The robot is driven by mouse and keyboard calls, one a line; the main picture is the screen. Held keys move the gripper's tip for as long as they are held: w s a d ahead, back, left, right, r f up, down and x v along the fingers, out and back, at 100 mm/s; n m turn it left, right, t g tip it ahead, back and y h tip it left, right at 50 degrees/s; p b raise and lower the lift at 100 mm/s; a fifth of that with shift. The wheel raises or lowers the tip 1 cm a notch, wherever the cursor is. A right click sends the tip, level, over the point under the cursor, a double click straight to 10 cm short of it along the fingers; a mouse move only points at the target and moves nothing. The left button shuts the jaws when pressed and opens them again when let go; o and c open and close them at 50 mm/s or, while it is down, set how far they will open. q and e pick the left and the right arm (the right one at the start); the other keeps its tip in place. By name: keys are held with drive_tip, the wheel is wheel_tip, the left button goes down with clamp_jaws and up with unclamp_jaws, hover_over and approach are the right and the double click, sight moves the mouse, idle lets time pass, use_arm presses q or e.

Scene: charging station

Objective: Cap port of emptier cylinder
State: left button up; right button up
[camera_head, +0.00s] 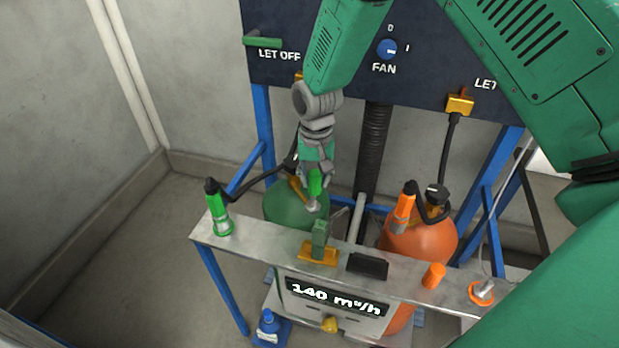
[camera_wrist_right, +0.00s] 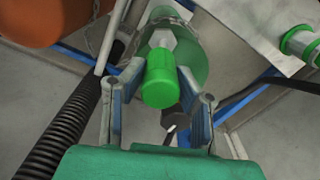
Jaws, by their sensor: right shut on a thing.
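My right gripper (camera_head: 316,186) is over the green cylinder (camera_head: 283,207) in the head view, pointing down. In the right wrist view my right gripper (camera_wrist_right: 160,80) is shut on a green cap (camera_wrist_right: 160,88), with a finger on each side. The cap lines up with a grey metal fitting (camera_wrist_right: 162,42) at the top of the green cylinder (camera_wrist_right: 192,58). The end of the cap hides the joint, so I cannot tell how far it sits on the port. The orange cylinder (camera_head: 425,243) stands to the right with an orange connector (camera_head: 405,201) at its top. My left gripper is out of view.
A black corrugated hose (camera_head: 374,150) hangs behind. The left floor is clear.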

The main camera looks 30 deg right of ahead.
drive_tip(key=shift+a+r, duration=0.15)
drive_tip(key=shift+a, duration=0.4)
drive_tip(key=shift+a+r, duration=0.1)
drive_tip(key=shift+a, duration=0.15)
drive_tip(key=shift+d+p, duration=0.3)
drive_tip(key=shift+d, duration=0.4)
drive_tip(key=shift+d+f, duration=0.25)
drive_tip(key=shift+d, duration=0.2)
drive_tip(key=shift+a, duration=0.55)
drive_tip(key=shift+a+f, duration=0.1)
drive_tip(key=shift+a, duration=0.05)
drive_tip(key=shift+d+f+b, duration=0.3)
drive_tip(key=shift+d+f, duration=0.1)
drive_tip(key=shift+d, duration=0.15)
drive_tip(key=shift+c, duration=0.5)
drive_tip(key=shift+a+r+p, duration=0.25)
drive_tip(key=shift+r+p, duration=0.15)
drive_tip(key=shift+p, duration=0.1)
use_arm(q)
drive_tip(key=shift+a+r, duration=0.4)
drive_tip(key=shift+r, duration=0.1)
use_arm(e)
drive_tip(key=shift+a+r, duration=0.1)
drive_tip(key=shift+a, duration=0.05)
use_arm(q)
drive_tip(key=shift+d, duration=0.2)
use_arm(e)
drive_tip(key=shift+d, duration=0.25)
